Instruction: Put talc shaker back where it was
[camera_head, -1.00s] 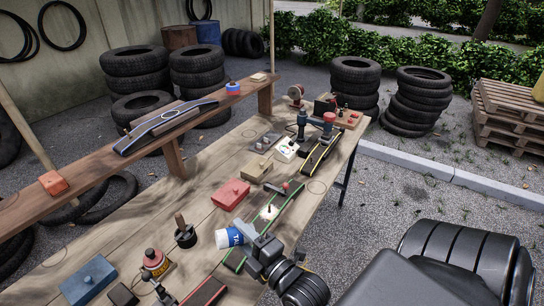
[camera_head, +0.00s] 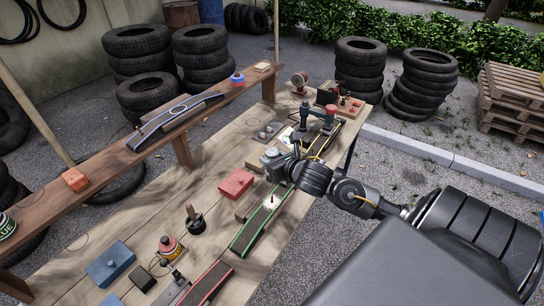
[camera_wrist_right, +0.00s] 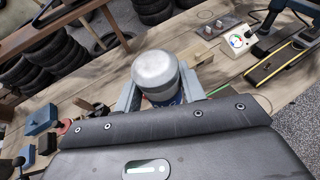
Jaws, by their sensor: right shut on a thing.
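The talc shaker (camera_wrist_right: 157,75) shows in the right wrist view with a pale grey rounded top and a strip of blue label below. My right gripper (camera_wrist_right: 163,92) is shut on it, with a finger on each side of its body. In the head view my right gripper (camera_head: 277,157) is over the far half of the workbench (camera_head: 215,205); the shaker is mostly hidden by the gripper there. I cannot tell its exact height above the bench. My left gripper is not in view.
Drawn circles mark bare spots on the wood.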

